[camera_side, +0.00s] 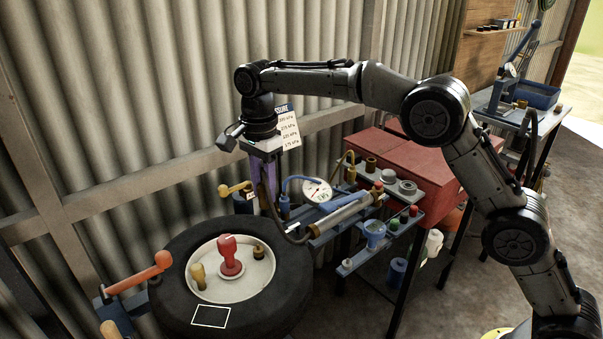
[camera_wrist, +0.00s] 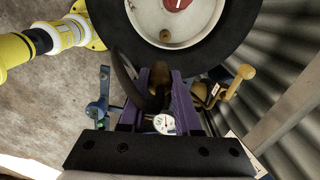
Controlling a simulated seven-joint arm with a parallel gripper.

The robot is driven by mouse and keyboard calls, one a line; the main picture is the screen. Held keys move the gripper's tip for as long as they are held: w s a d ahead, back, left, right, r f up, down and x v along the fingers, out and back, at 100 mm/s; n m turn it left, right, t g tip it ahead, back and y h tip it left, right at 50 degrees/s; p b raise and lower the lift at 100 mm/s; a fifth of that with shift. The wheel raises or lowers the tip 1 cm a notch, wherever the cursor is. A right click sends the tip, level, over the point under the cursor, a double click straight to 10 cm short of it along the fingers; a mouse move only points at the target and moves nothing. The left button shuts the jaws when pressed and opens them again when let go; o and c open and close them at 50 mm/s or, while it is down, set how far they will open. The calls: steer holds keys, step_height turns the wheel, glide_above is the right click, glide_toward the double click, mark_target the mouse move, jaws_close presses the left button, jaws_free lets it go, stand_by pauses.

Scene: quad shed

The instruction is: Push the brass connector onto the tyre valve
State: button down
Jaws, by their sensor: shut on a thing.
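My gripper (camera_side: 266,203), with purple fingers, points down behind the tyre (camera_side: 292,281), at the edge of the tool stand. It also shows in the wrist view (camera_wrist: 160,78), shut on a brownish piece (camera_wrist: 158,76) that looks like the brass connector, with a dark hose curving beside it. In the side view the fingers and hose mostly hide the connector. The tyre lies flat with a cream hub (camera_side: 240,288). A short dark brass stub (camera_side: 258,251), possibly the valve, stands on the hub and is apart from my gripper; a brass stub (camera_wrist: 165,36) shows in the wrist view.
A red knob (camera_side: 231,252) and a yellow-brass peg (camera_side: 198,275) stand on the hub. An orange-handled lever (camera_side: 140,276) is left of the tyre. The stand right of my gripper carries a gauge (camera_side: 317,191) and a pump cylinder (camera_side: 340,215). A corrugated wall is close behind.

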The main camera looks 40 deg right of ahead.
steer(key=shift+w+a+f, duration=0.1)
steer(key=shift+a+f, duration=0.3)
steer(key=shift+f, duration=1.3)
steer(key=shift+w+a+f, duration=0.1)
steer(key=shift+a+f, duration=0.35)
steer(key=shift+f, duration=1.3)
steer(key=shift+w+a+f, duration=0.1)
steer(key=shift+a+f, duration=0.3)
steer(key=shift+f, duration=1.3)
steer(key=shift+f, duration=0.65)
